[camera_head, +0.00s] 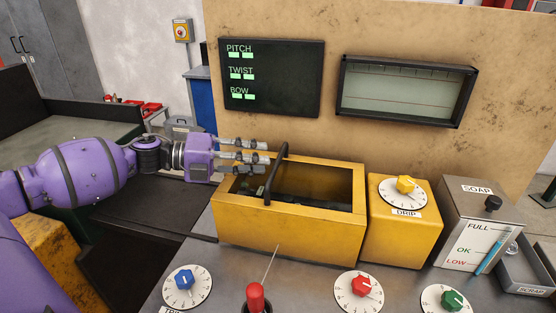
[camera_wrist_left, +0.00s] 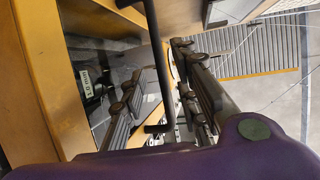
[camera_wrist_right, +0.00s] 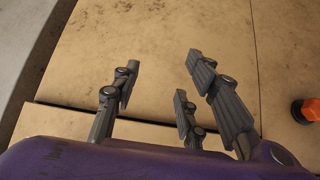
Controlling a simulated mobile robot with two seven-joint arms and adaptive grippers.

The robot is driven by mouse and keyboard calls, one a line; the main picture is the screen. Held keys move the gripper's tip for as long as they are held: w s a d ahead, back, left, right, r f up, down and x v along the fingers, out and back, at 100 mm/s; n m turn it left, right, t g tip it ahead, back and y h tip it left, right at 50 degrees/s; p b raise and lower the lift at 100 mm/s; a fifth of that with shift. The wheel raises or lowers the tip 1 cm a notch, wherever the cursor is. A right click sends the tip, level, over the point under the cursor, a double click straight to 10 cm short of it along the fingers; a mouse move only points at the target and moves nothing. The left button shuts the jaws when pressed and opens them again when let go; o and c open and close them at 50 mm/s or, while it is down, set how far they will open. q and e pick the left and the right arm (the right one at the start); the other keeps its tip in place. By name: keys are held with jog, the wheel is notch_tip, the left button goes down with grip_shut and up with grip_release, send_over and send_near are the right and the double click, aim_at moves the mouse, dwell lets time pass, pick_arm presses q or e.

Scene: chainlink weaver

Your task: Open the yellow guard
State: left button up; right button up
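The yellow guard (camera_head: 235,187) is a frame with a window on top of a yellow box (camera_head: 290,235); it looks closed. A black bar handle (camera_head: 276,172) stands up at its left side. My left gripper (camera_head: 264,157) comes in from the left with its fingers at the handle. In the left wrist view, the dark handle bar (camera_wrist_left: 157,65) passes between the spread fingers of the left gripper (camera_wrist_left: 160,75); I cannot tell whether they touch it. My right gripper (camera_wrist_right: 162,78) is open and empty in the right wrist view and is out of the head view.
A yellow drip box (camera_head: 405,235) and a grey soap box (camera_head: 475,220) stand right of the guard. Blue (camera_head: 185,280), red (camera_head: 361,287) and green (camera_head: 451,300) knobs and a red-topped lever (camera_head: 256,298) are in front. The dark PITCH panel (camera_head: 290,75) is behind.

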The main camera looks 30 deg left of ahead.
aim_at(278, 160)
pick_arm(q)
jog(key=x, duration=0.6)
jog(key=shift+f, duration=0.1)
grip_shut()
